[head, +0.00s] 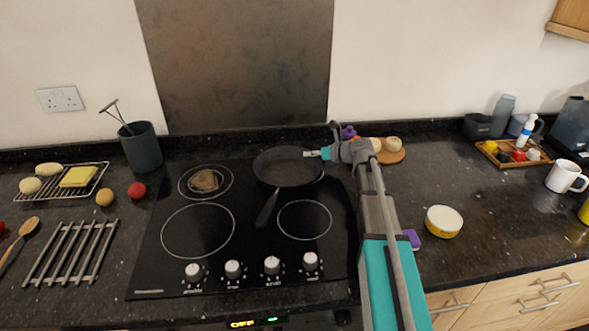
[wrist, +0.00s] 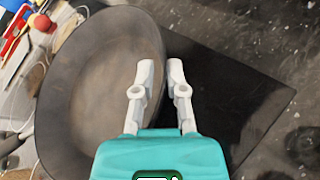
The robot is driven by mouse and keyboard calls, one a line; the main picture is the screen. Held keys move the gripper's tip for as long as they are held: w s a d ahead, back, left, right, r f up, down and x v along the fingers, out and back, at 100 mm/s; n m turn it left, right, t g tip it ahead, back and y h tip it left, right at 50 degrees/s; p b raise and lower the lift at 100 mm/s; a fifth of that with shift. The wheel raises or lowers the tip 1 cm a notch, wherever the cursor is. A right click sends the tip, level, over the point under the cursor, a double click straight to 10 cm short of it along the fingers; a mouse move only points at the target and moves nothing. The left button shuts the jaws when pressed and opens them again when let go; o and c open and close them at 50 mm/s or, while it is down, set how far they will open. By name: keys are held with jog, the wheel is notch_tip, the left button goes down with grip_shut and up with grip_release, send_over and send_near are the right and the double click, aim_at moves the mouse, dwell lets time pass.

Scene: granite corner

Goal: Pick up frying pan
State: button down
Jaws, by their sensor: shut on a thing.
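The dark frying pan (head: 285,169) is at the back right of the black hob, its handle (head: 267,207) pointing toward the front. In the wrist view the round pan (wrist: 95,85) fills the left half, with part of its handle (wrist: 14,142) at the left edge. My gripper (head: 318,154) reaches the pan's right rim. In the wrist view the fingers of my gripper (wrist: 159,72) straddle that rim, shut on it. I cannot tell whether the pan's base touches the hob.
The hob (head: 165,262) also holds a brown food piece (head: 203,181) at back left. A dark utensil pot (head: 142,148) stands left of it. The front burners are clear.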

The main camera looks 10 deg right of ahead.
jog(key=shift+r, duration=0.15)
notch_tip(320, 180, up, 3)
jog(key=p, duration=0.3)
jog(key=shift+f, duration=0.2)
jog(key=s+a+r+p, duration=0.1)
jog(key=s+r+p, duration=0.9)
jog(key=s, duration=0.4)
jog(key=shift+a, duration=0.35)
dwell(0.6)
